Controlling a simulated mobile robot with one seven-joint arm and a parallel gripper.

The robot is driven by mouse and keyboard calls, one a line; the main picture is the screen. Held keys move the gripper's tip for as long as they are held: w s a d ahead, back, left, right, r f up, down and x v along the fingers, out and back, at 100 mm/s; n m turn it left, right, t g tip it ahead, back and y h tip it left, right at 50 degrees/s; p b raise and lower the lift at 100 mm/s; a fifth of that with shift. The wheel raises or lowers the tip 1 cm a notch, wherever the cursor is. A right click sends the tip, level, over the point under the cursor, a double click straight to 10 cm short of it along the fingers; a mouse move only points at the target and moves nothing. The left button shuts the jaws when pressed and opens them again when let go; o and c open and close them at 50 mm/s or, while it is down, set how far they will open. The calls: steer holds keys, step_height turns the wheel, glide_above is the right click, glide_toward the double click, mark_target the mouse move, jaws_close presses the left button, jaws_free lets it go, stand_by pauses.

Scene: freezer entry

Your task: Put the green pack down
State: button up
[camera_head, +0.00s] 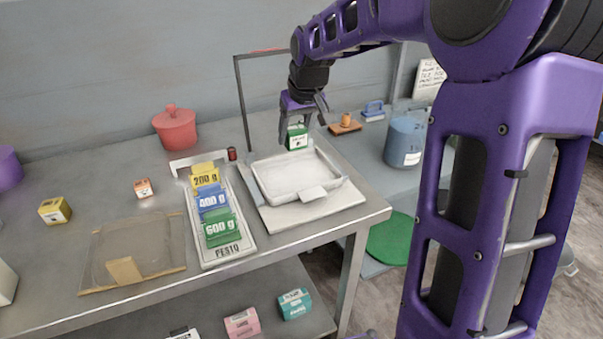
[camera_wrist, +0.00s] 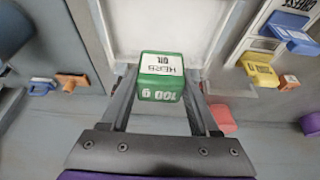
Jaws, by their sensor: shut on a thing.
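The green pack (camera_head: 297,138) is a small green box with a white label, held by my gripper (camera_head: 304,118) above the back edge of a white tray (camera_head: 318,190). In the wrist view the pack (camera_wrist: 162,78) sits between the two fingers of my gripper (camera_wrist: 160,95); its label reads "HERB OIL" and "100 g". My gripper is shut on it. The white tray shows beyond the pack in the wrist view (camera_wrist: 125,40). The tray looks empty and rests on a pale board. I cannot tell the exact gap between pack and tray.
A thin dark frame (camera_head: 241,100) rises behind the tray. A red pot (camera_head: 175,128), a blue-grey tub (camera_head: 405,140) and a wooden block (camera_head: 345,127) stand around. A clear-topped tray (camera_head: 135,255) lies front left.

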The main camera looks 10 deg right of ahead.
mark_target(304, 134)
step_height(304, 134, down, 9)
steer(key=shift+b, duration=0.85)
steer(key=shift+f, duration=0.2)
steer(key=o, duration=1.4)
steer(key=shift+o, duration=0.2)
steer(key=shift+r, duration=0.3)
steer(key=p+v, duration=0.2)
steer(key=v, duration=0.9)
steer(key=shift+s+d+r+p, duration=0.1)
steer(key=shift+r+p, duration=0.25)
steer(key=shift+r, duration=0.05)
